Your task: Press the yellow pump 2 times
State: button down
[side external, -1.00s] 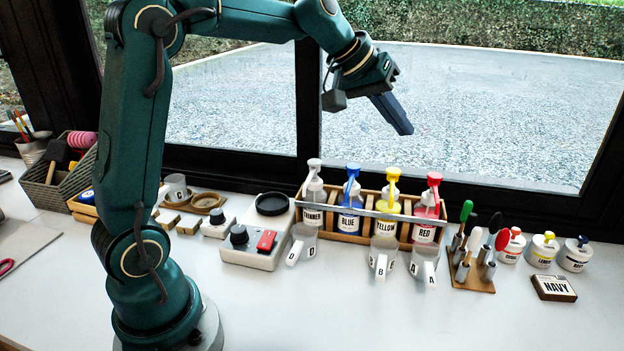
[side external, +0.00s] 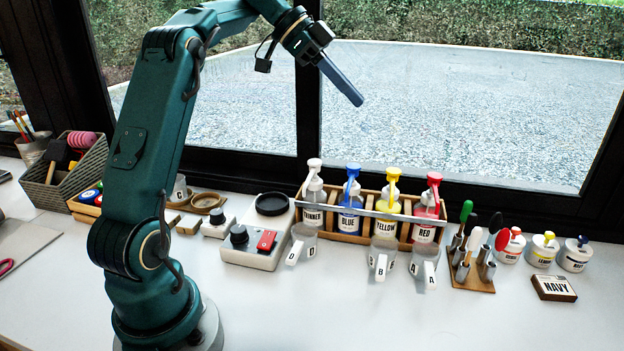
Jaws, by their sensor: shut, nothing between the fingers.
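The yellow pump (side external: 393,174) tops a clear bottle labelled YELLOW (side external: 386,222), which stands upright in a wooden rack (side external: 352,238) between the blue and red bottles. A clear cup marked B (side external: 382,258) stands in front of the yellow bottle. My gripper (side external: 357,99) is in the air above and to the left of the yellow pump, well apart from it. Its dark fingers are shut with nothing between them and point down to the right.
Thinner (side external: 314,187), blue (side external: 350,190) and red (side external: 433,199) pumps share the rack. The front table is clear.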

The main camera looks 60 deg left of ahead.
dwell(0.3)
send_over(399, 172)
jog(key=s+a, duration=0.2)
notch_tip(399, 172, down, 7)
jog(key=shift+f, duration=2.05)
jog(key=shift+f, duration=0.1)
